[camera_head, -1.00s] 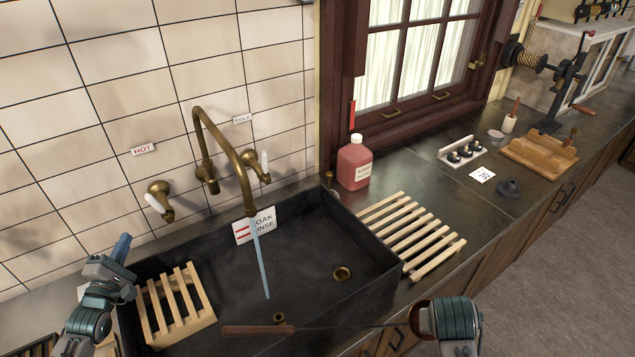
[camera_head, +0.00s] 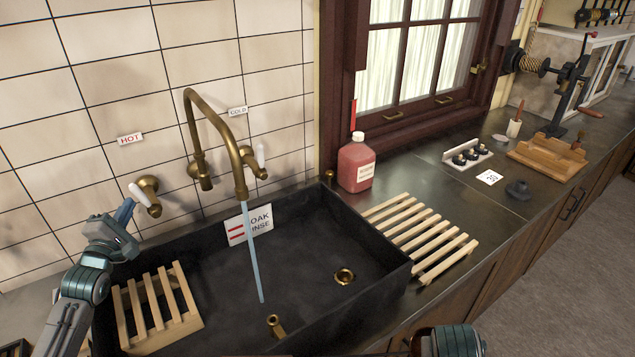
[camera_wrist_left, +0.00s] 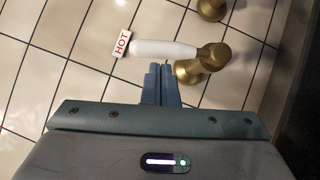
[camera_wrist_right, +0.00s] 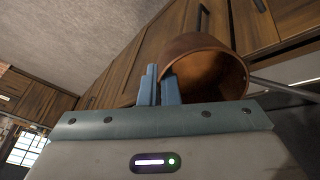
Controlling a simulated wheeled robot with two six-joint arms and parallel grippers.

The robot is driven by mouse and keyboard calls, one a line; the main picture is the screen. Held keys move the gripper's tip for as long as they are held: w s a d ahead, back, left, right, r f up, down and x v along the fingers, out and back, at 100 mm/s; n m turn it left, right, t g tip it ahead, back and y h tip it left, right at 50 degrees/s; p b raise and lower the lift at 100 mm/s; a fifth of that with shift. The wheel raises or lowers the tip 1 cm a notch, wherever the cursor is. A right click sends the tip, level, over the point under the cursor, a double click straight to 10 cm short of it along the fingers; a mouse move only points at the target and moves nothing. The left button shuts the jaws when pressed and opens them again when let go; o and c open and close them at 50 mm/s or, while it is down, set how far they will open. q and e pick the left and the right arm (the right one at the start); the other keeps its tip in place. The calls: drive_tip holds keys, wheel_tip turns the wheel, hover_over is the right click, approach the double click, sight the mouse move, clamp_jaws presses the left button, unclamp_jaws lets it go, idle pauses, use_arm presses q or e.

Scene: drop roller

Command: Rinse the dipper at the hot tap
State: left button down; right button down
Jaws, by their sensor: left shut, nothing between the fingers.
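The hot tap (camera_head: 148,192) has a white lever and sits under the red HOT label (camera_head: 130,139). My left gripper (camera_head: 126,210) is shut and empty, with its tips close to the lever. In the left wrist view its fingers (camera_wrist_left: 161,72) point just below the white lever (camera_wrist_left: 163,48); I cannot tell whether they touch it. Water (camera_head: 254,255) runs from the brass spout (camera_head: 240,185) into the dark sink (camera_head: 225,275). In the right wrist view my right gripper (camera_wrist_right: 160,78) is shut on the wall of the dipper's copper-brown cup (camera_wrist_right: 210,72).
The cold tap (camera_head: 258,165) stands right of the spout. A wooden rack (camera_head: 157,310) lies at the sink's left side. A slatted rack (camera_head: 425,240) and a red bottle (camera_head: 356,168) stand on the counter right of the sink. A brass fitting (camera_head: 275,325) is at the sink front.

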sight(138, 195)
use_arm(q)
drive_tip(key=shift+d+r, duration=0.1)
drive_tip(key=shift+r, duration=0.05)
use_arm(e)
drive_tip(key=shift+f, duration=0.1)
